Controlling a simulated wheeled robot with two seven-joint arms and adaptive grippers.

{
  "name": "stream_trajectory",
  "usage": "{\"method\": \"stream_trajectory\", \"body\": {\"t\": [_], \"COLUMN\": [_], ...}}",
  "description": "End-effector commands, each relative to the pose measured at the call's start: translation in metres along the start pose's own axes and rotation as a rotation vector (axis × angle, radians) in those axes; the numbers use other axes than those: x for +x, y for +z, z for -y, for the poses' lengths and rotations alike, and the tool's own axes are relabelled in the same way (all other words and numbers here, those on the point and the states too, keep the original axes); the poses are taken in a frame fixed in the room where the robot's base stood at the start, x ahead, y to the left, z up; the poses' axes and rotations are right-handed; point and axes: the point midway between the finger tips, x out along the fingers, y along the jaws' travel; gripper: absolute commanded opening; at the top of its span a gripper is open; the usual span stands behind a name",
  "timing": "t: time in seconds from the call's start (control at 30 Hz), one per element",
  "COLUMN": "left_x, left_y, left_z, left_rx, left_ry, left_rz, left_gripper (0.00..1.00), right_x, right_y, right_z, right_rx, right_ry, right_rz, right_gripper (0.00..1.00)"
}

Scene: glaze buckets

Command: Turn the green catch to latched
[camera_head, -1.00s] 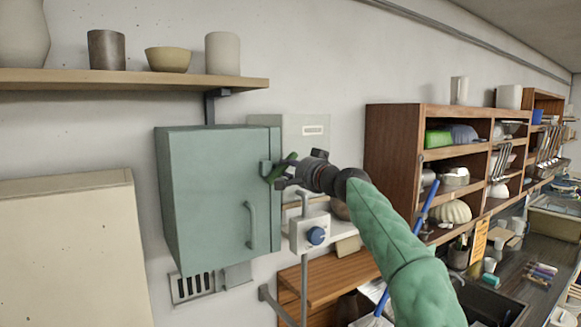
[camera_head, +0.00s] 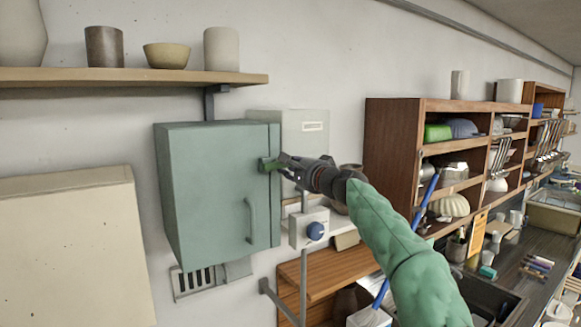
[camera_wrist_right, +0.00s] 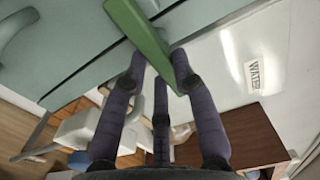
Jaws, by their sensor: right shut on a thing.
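The green catch (camera_head: 273,166) is on the right edge of the teal cabinet (camera_head: 212,190), near the upper part of its door. It lies close to level in the head view. My right gripper (camera_head: 281,164) reaches in from the right and is shut on the catch's outer end, partly hiding it. In the right wrist view the green catch (camera_wrist_right: 143,28) shows as a bar slanting down to the right, its lower end between the fingers of my right gripper (camera_wrist_right: 160,68). The cabinet door looks closed. My left gripper is not in view.
A grey box (camera_head: 309,225) with a blue knob hangs just below my right gripper. The door's handle (camera_head: 251,220) sticks out below the catch. A shelf (camera_head: 130,78) with pots is above the cabinet. Wooden shelving (camera_head: 393,150) stands at the right.

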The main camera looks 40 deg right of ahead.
Motion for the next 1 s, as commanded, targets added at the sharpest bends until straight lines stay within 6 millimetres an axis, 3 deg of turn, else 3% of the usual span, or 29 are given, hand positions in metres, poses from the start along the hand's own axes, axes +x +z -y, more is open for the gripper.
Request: {"method": "stream_trajectory", "body": {"t": [0.53,0.57,0.6,0.63,1.0], "left_x": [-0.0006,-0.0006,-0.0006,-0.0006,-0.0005], "left_y": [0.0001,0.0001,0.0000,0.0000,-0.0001], "left_z": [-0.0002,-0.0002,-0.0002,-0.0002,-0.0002], "left_rx": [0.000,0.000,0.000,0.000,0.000], "left_ry": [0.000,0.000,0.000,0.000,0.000], "left_rz": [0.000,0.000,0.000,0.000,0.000], "left_gripper": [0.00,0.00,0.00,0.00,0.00], "right_x": [-0.0003,-0.0003,-0.0003,-0.0003,-0.0019], "right_y": [-0.0002,-0.0002,-0.0002,-0.0002,-0.0002], "right_z": [0.0011,0.0011,0.0011,0.0011,0.0006], "right_rx": [0.025,0.025,0.024,0.024,0.022], "right_ry": [-0.003,-0.003,-0.003,-0.003,-0.001], "right_rz": [-0.001,-0.001,-0.001,-0.001,-0.001], "right_gripper": [0.00,0.36,0.47,0.52,0.52]}}
